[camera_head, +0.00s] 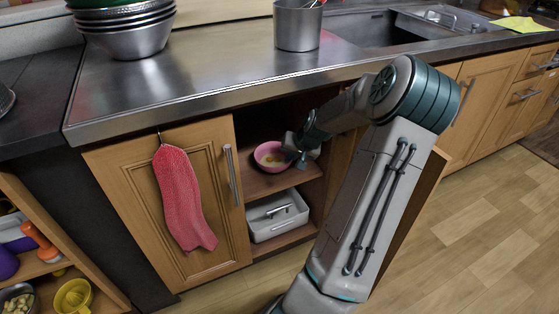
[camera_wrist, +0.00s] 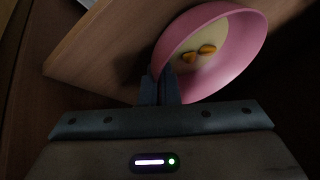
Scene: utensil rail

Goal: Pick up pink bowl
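The pink bowl (camera_head: 268,160) is inside the open cabinet, over the upper shelf, with a pale inside and small yellow-orange pieces in it. I cannot tell whether its base touches the shelf. In the wrist view the bowl (camera_wrist: 222,78) fills the upper right. My gripper (camera_wrist: 161,82) is at the bowl's near rim, with its two fingers close together and the rim between them. In the head view my gripper (camera_head: 294,154) reaches into the cabinet from the right. The fingertips are partly hidden by the rim.
A closed door with a pink towel (camera_head: 184,198) is left of the opening. The counter edge (camera_head: 200,116) overhangs it. An open cabinet door (camera_head: 412,215) is behind my arm.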

